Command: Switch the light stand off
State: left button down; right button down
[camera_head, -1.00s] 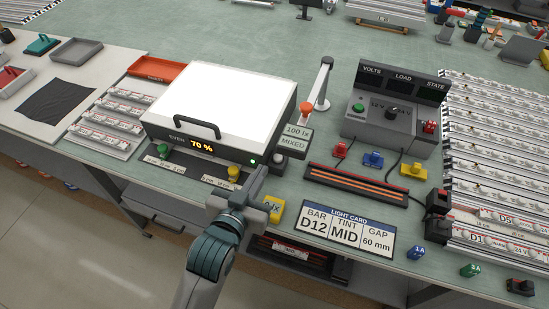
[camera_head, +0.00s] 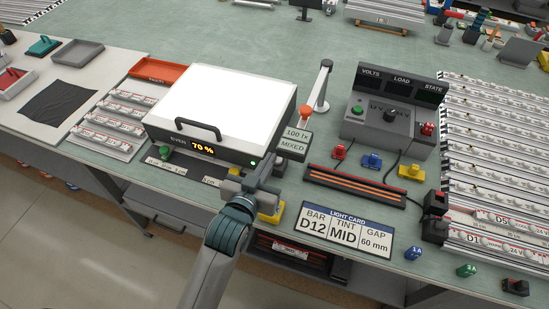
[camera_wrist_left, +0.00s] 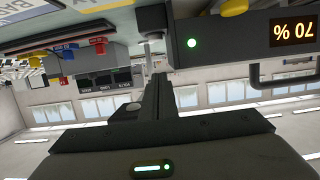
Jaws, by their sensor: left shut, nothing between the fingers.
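The light stand (camera_head: 225,105) is a dark box with a bright white top panel and a front handle. Its display (camera_head: 203,147) reads 70 %, and a green lamp glows at its front right corner. In the left wrist view the picture is upside down; the stand's dark front (camera_wrist_left: 232,45) shows at upper right with the lamp lit. A grey knob-like part (camera_wrist_left: 150,36) sits beside that corner. My left gripper (camera_head: 268,168) is shut and empty, close to the front right corner; contact cannot be told. In the wrist view its fingers (camera_wrist_left: 155,92) point toward the knob-like part.
A yellow block (camera_head: 272,213) lies just beside my left gripper. The light card (camera_head: 345,230) lies to the right. A grey control box (camera_head: 385,128) is further right.

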pick_arm(q)
jog(key=p, duration=0.1)
send_over(275, 168)
jog(key=shift+s+a+f, duration=0.1)
jog(key=shift+f, duration=0.3)
notch_tip(275, 168, down, 3)
jog(key=shift+f+p, duration=0.1)
jog(key=shift+p, duration=0.5)
jog(key=shift+f, duration=0.55)
jog(key=shift+f, duration=0.15)
